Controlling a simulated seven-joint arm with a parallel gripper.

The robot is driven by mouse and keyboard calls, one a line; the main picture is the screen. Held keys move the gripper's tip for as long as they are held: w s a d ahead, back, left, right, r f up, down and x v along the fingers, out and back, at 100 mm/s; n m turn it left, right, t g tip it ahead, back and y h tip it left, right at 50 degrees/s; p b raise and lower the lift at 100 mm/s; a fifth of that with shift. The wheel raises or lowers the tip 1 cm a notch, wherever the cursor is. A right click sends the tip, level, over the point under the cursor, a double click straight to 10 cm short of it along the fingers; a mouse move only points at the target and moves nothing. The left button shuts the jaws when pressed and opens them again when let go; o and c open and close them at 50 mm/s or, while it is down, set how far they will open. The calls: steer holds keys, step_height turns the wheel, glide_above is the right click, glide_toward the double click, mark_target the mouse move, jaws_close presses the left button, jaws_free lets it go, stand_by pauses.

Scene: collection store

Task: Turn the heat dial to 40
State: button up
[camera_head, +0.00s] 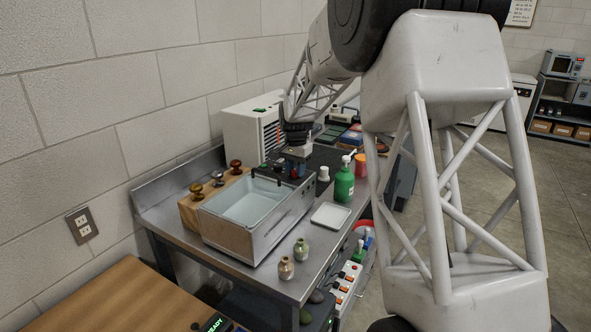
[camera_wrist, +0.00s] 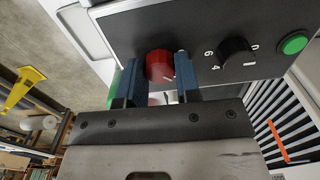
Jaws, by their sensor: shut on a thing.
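A red dial (camera_wrist: 159,65) with a pale mark sits on a dark grey panel (camera_wrist: 208,25) in the wrist view. My gripper (camera_wrist: 158,78) has its two blue fingers on either side of the red dial, shut on it. To its right on the panel is a black dial (camera_wrist: 236,54) with the figures 0, 4 and 6 around it. No figures are readable around the red dial.
A green button (camera_wrist: 293,43) is right of the black dial. A white slatted unit (camera_head: 240,138) stands behind the bath. Brass and dark knobs on a wooden block (camera_head: 187,212) are at its left.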

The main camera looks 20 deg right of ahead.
steer(key=shift+m, duration=1.3)
steer(key=o, duration=0.9)
steer(key=shift+r, duration=3.95)
